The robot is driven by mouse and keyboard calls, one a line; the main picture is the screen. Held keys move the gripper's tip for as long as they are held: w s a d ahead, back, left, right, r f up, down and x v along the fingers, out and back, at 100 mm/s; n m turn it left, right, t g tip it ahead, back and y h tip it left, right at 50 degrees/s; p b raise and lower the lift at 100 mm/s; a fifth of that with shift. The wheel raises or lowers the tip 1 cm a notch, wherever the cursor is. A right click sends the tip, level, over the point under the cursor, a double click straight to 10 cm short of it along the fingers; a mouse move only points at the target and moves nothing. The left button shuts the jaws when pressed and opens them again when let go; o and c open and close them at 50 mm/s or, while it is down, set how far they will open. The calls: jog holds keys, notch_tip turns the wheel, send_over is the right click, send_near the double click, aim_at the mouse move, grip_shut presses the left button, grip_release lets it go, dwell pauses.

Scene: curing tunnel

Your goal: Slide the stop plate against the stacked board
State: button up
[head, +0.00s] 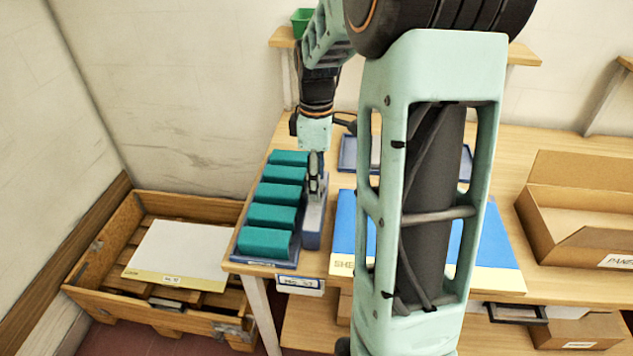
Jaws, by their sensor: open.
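A white board (183,247) with a yellow front edge and a small label lies flat on slats in a wooden crate at the lower left. A small dark metal piece (165,303) sits in front of the board's near edge, with a gap between them; it may be the stop plate, but I cannot be sure. My gripper (315,186) is open and points down beside the teal blocks, far to the right of the crate. Its fingers are seen edge-on, above or in front of a blue-grey upright part (313,222). Whether they touch it is unclear.
The wooden crate (88,243) has raised walls. Teal blocks (265,240) stand in a blue tray on the table's left edge. A blue and cream sheet (497,240) lies partly behind my arm. An open cardboard box (575,213) stands at right; a shelf runs behind.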

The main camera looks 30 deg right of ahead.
jog(key=shift+f, duration=0.4)
jog(key=shift+c, duration=0.5)
grip_shut()
